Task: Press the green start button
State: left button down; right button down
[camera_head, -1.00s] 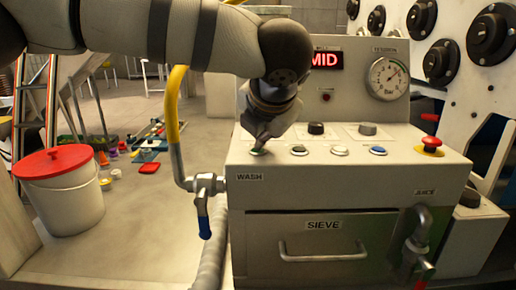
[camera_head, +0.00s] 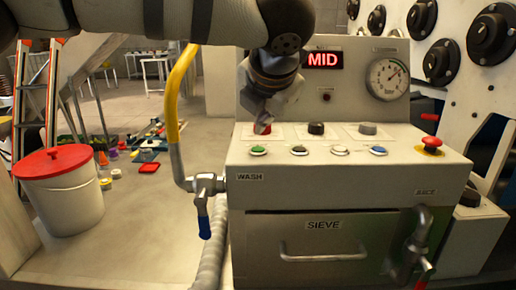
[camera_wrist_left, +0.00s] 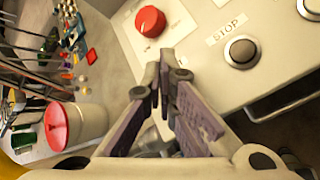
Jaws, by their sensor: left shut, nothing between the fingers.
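The green start button (camera_head: 258,150) is the leftmost in the front row on the grey panel top (camera_head: 400,160). It shows uncovered in the head view. My left gripper (camera_head: 262,122) is shut and empty, pointing down above and behind the green button, apart from it. Its tips overlap a red knob (camera_head: 267,129) in the head view. In the left wrist view the shut fingers (camera_wrist_left: 165,72) point toward the panel, beside the red knob (camera_wrist_left: 150,21). I cannot make out the green button there; the fingers may hide it. My right gripper is not in view.
Beside the green button are a dark stop button (camera_head: 299,150), a white button (camera_head: 340,150) and a blue button (camera_head: 378,151). A red emergency knob (camera_head: 431,142) stands at the right. A yellow-handled pipe (camera_head: 174,105) rises left of the panel. A display (camera_head: 323,60) reads MID.

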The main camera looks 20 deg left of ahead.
aim_at(262, 149)
pick_arm(q)
jog(key=shift+r, duration=1.7)
